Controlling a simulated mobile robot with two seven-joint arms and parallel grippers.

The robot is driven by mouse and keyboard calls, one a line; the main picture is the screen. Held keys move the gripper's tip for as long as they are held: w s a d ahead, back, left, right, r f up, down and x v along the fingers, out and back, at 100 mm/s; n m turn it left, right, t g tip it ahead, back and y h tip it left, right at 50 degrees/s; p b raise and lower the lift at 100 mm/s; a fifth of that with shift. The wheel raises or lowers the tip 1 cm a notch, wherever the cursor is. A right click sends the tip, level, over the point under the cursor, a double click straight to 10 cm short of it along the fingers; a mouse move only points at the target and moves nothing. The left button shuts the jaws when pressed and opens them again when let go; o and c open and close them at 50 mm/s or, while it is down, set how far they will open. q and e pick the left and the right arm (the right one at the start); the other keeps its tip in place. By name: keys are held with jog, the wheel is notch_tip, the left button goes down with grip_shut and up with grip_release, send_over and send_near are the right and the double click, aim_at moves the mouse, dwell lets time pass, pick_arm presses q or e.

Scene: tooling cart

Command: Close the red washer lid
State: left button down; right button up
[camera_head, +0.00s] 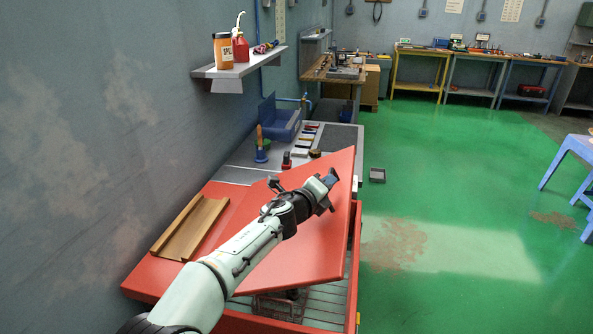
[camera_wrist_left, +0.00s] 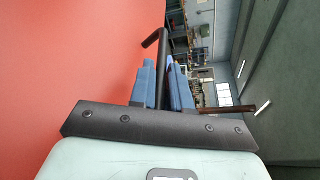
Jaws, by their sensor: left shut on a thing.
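The red washer lid (camera_head: 310,240) is a flat panel tilted up over the red washer (camera_head: 353,270), part open. The washer's inside shows below its lower edge. My left arm reaches across the lid, and my left gripper (camera_head: 328,182) is at its upper right corner. In the left wrist view the red lid (camera_wrist_left: 70,60) fills the left side. The blue fingers of my left gripper (camera_wrist_left: 165,85) are close together around a dark bar (camera_wrist_left: 164,50) beside the lid's edge, which looks like its handle. The exact contact is partly hidden. My right gripper is not in view.
A wire basket (camera_head: 278,306) sits inside the washer. A wooden channel-shaped piece (camera_head: 190,227) lies on the red top at left, by the wall. A grey bench with tools and a blue bin (camera_head: 280,120) stands behind. Green floor is free at right, with a small grey tray (camera_head: 377,175).

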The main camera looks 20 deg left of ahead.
pick_arm(q)
jog(key=d+f+m+y+b, duration=0.1)
jog(key=d+f+m+b, duration=0.1)
jog(key=f+b, duration=0.3)
jog(key=d+f+m+g+y+b, duration=0.1)
jog(key=d+f+b, duration=0.4)
jog(key=f, duration=0.8)
jog(key=shift+w+d+f+m+b, duration=0.3)
jog(key=shift+w+f+m, duration=0.1)
jog(key=shift+m, duration=0.4)
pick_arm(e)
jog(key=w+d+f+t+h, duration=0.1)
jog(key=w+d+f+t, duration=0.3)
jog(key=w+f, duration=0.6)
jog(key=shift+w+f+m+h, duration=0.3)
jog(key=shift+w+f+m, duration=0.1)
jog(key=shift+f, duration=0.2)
pick_arm(q)
jog(key=shift+f, duration=0.1)
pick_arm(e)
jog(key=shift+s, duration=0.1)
pick_arm(q)
jog(key=c, duration=1.2)
grip_release()
jog(key=shift+w+f, duration=0.1)
jog(key=shift+o, duration=0.2)
